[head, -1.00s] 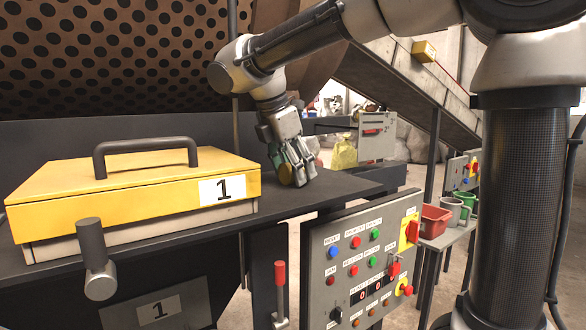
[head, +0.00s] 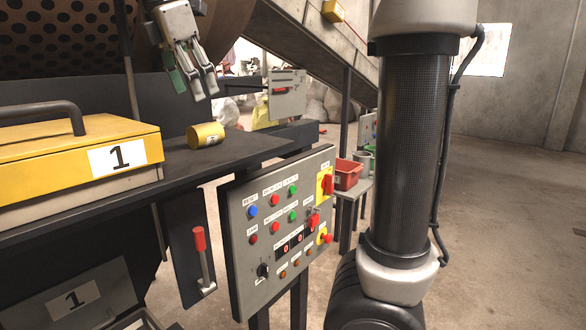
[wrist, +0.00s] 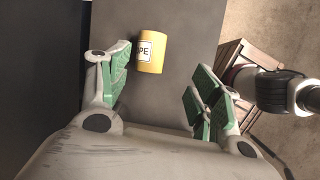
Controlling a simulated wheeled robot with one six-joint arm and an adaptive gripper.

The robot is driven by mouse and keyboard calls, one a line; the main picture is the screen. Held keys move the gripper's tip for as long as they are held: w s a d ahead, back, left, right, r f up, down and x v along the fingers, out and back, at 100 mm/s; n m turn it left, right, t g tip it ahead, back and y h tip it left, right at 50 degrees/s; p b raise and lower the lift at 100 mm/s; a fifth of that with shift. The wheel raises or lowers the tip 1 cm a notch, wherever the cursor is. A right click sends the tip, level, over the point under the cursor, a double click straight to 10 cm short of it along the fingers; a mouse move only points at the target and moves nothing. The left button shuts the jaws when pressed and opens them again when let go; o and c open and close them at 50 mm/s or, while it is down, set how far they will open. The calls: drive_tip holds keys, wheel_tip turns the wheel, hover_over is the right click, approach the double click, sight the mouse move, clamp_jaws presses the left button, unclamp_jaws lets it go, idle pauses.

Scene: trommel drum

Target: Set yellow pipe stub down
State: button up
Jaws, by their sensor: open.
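The yellow pipe stub (head: 206,135) lies on its side on the dark shelf (head: 190,160), to the right of the yellow box. It also shows in the wrist view (wrist: 151,52), with part of a white label reading "PE". My gripper (head: 197,92) is above the stub and apart from it. In the wrist view my gripper (wrist: 153,92) has its green-padded fingers spread wide with nothing between them. The stub lies beyond the fingertips there, nearer the left finger.
A yellow box (head: 75,150) with a black handle and a "1" label stands left on the shelf. Below the shelf are a button panel (head: 285,220) and a red-handled lever (head: 202,260). A red bin (head: 347,174) stands farther right. Open floor lies at the right.

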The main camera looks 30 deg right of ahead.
drive_tip(key=s+d+f+m, duration=0.1)
drive_tip(key=d+f+m, duration=0.1)
drive_tip(key=d, duration=0.1)
drive_tip(key=s+d+f+m+y, duration=0.1)
drive_tip(key=s+d+f+m, duration=0.1)
drive_tip(key=d, duration=0.2)
drive_tip(key=s+d+f+m, duration=0.2)
drive_tip(key=d, duration=0.1)
drive_tip(key=shift+s+d+m+y, duration=0.15)
drive_tip(key=shift+s+m+y, duration=0.05)
drive_tip(key=shift+m+y, duration=0.1)
drive_tip(key=s+d+f+m+t+y, duration=0.1)
drive_tip(key=s+d+f+m, duration=0.3)
drive_tip(key=s+f+m, duration=0.2)
drive_tip(key=s+d+f+m+t+y, duration=0.1)
drive_tip(key=s+d+f+m, duration=0.3)
drive_tip(key=f, duration=0.5)
drive_tip(key=s+m, duration=0.2)
drive_tip(key=m, duration=0.1)
drive_tip(key=shift+s, duration=0.2)
